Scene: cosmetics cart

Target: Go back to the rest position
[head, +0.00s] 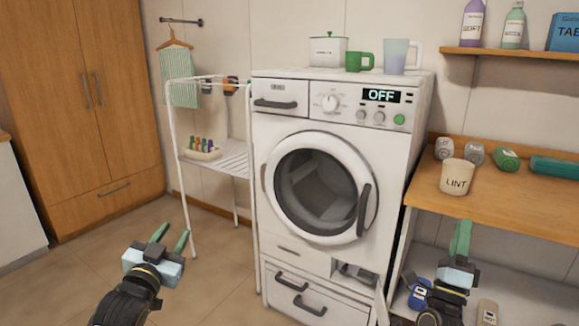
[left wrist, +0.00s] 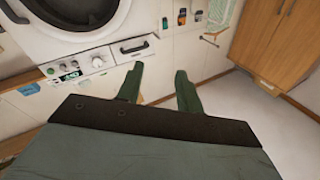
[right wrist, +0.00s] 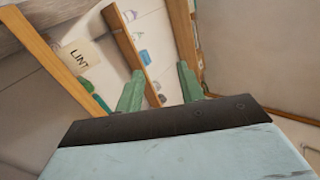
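My left gripper (head: 170,237) is raised over the floor at the lower left of the head view, in front of the white rack. Its two green fingers stand apart with nothing between them, as the left wrist view (left wrist: 158,88) also shows. My right gripper (head: 461,238) is at the lower right, in front of the wooden shelf unit. In the head view its fingers overlap. In the right wrist view (right wrist: 159,88) they are apart and empty. Neither gripper touches anything that I can see.
A white washing machine (head: 268,150) stands in the middle, its round door shut and its display (head: 381,95) reading OFF. A small flap (head: 354,275) at its lower right looks open. A LINT bin (head: 457,177) stands on the wooden shelf (head: 520,201). Floor at left is clear.

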